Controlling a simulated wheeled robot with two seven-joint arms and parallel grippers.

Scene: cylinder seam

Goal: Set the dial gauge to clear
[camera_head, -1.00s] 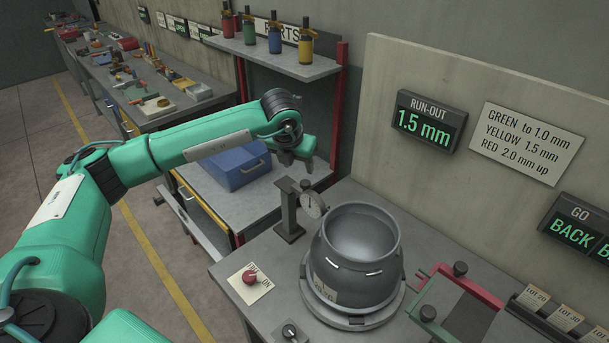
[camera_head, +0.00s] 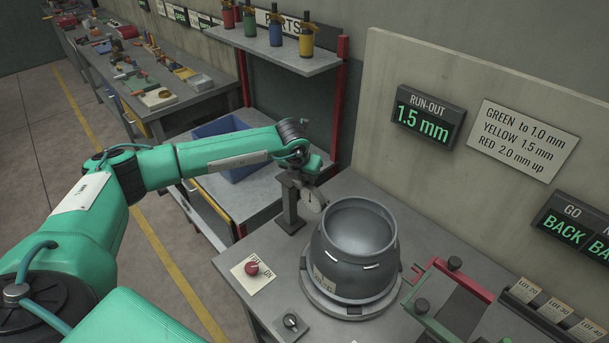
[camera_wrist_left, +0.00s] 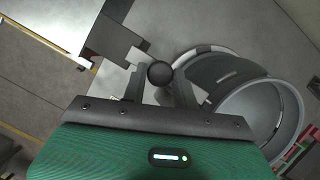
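The dial gauge (camera_head: 313,199) has a pale round dial on a dark upright stand (camera_head: 291,208), beside a grey cylinder (camera_head: 355,252) on a round base. My left gripper (camera_head: 304,176) is just above the gauge and hides its top. In the left wrist view, a round black knob (camera_wrist_left: 160,74) shows between the two spread fingers of the left gripper (camera_wrist_left: 159,82). I cannot tell whether the fingers touch it. The cylinder (camera_wrist_left: 262,110) shows to the right there. My right gripper is not in view.
The run-out display (camera_head: 427,119) reads 1.5 mm. A sign (camera_head: 522,140) lists green, yellow and red limits. A red and green frame (camera_head: 450,285) stands right of the cylinder.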

